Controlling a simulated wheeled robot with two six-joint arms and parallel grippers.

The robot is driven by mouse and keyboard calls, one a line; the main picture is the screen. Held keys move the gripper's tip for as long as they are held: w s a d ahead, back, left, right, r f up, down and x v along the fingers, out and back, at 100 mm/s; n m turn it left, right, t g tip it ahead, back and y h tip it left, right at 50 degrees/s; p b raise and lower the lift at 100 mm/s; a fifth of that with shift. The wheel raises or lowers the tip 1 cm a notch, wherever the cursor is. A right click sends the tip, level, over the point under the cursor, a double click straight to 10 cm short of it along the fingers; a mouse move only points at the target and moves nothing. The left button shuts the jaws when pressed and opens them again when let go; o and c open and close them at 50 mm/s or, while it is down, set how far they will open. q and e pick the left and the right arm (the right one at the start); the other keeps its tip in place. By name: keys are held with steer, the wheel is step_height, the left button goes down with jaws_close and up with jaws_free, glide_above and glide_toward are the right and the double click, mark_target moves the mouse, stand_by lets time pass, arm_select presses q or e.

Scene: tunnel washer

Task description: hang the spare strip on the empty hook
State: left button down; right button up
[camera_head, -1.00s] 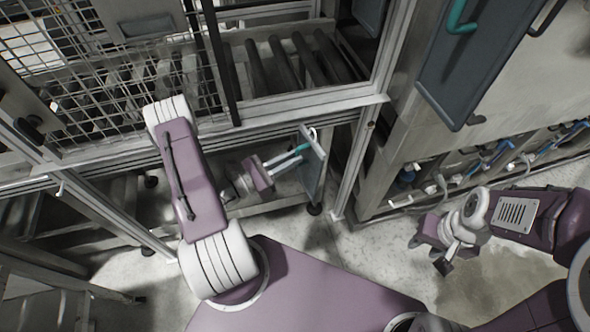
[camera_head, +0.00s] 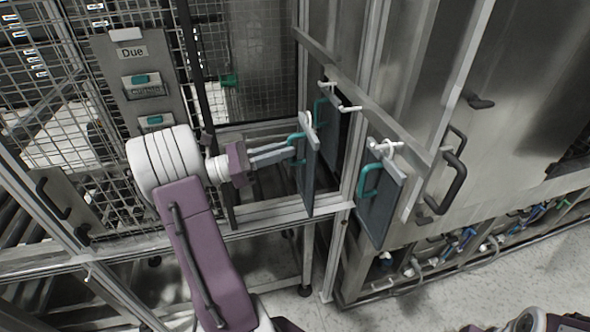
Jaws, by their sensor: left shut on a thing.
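My left gripper (camera_head: 270,155) reaches in from the left and is shut on the teal handle (camera_head: 296,142) of a dark grey strip (camera_head: 308,175). The strip is upright, seen nearly edge-on, with a white loop (camera_head: 308,120) at its top. A rail (camera_head: 375,112) runs behind and to its right. A white hook (camera_head: 349,108) on the rail looks bare. A strip (camera_head: 382,205) with a teal handle hangs at the hook to its right. Another strip (camera_head: 334,125) hangs behind the held one, partly hidden. Only a sliver of my right arm shows at the bottom right; its fingers cannot be made out.
A wire mesh guard (camera_head: 70,140) with a "Due" board (camera_head: 140,75) stands at the left. A metal frame post (camera_head: 365,90) stands close to the held strip. A steel cabinet with a dark handle (camera_head: 455,170) fills the right.

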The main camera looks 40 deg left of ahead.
mark_target(307, 143)
arm_select(q)
steer(key=shift+w+d+r, duration=0.25)
steer(key=shift+w+d, duration=0.1)
steer(key=shift+w, duration=0.35)
steer(key=shift+w+d+r, duration=0.25)
steer(key=shift+w+d, duration=0.1)
steer(key=shift+w, duration=0.3)
steer(key=shift+f+b+x, duration=0.2)
steer(key=shift+b+x, duration=0.1)
steer(key=shift+x, duration=1.25)
steer(key=shift+f+b+x, duration=0.25)
steer(key=shift+x, duration=1.3)
steer(key=shift+w+d+f, duration=0.5)
steer(key=shift+w+d, duration=0.25)
steer(key=shift+d, duration=0.05)
arm_select(e)
steer(key=shift+w+a+f, duration=0.1)
steer(key=shift+a+f, duration=0.1)
steer(key=shift+f, duration=0.2)
